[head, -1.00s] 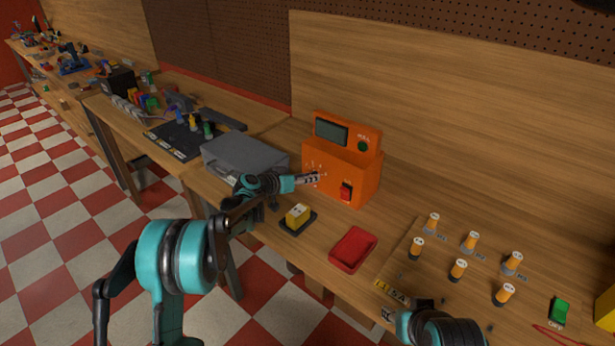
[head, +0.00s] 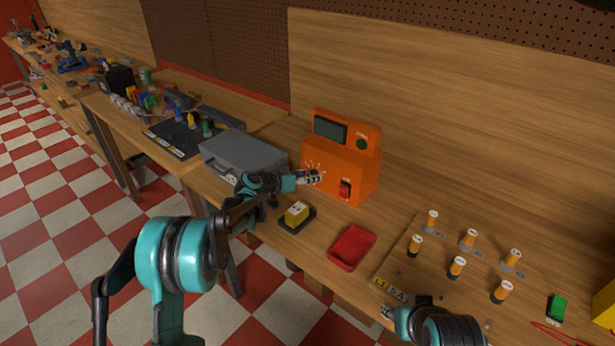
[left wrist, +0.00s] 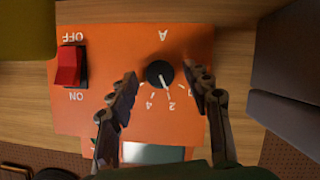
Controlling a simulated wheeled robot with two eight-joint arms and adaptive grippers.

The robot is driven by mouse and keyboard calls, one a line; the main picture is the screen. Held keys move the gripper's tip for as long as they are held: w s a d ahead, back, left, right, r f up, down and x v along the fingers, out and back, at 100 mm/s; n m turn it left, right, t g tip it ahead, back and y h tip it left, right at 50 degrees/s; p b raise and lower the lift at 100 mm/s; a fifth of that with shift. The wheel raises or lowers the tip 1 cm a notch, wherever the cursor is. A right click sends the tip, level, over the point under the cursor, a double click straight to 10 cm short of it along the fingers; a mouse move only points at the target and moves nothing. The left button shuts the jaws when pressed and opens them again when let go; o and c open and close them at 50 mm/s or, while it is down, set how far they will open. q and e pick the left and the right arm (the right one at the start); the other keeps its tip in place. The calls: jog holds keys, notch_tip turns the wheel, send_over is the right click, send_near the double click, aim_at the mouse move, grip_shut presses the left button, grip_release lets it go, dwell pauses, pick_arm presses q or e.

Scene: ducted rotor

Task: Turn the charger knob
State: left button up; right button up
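The orange charger (head: 345,170) stands on the bench, with a screen, a green button and a red switch. Its black round knob (left wrist: 159,74) shows in the left wrist view, with a dial of numbers around it. In the head view my left gripper hides the knob. My left gripper (left wrist: 160,80) has its two fingers on either side of the knob, with orange face visible between each finger and it. It looks open. In the head view my left gripper (head: 314,176) is at the charger's front face. My right gripper (head: 388,312) is low at the bench's front edge; its fingers are too small to read.
A grey case (head: 240,152) is left of the charger. A yellow block (head: 296,212) on a dark base and a red tray (head: 352,247) lie in front. Several orange-and-white cylinders (head: 457,264) stand on the board at right. The red switch (left wrist: 70,66) is beside the knob.

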pick_arm(q)
jog(key=v, duration=1.2)
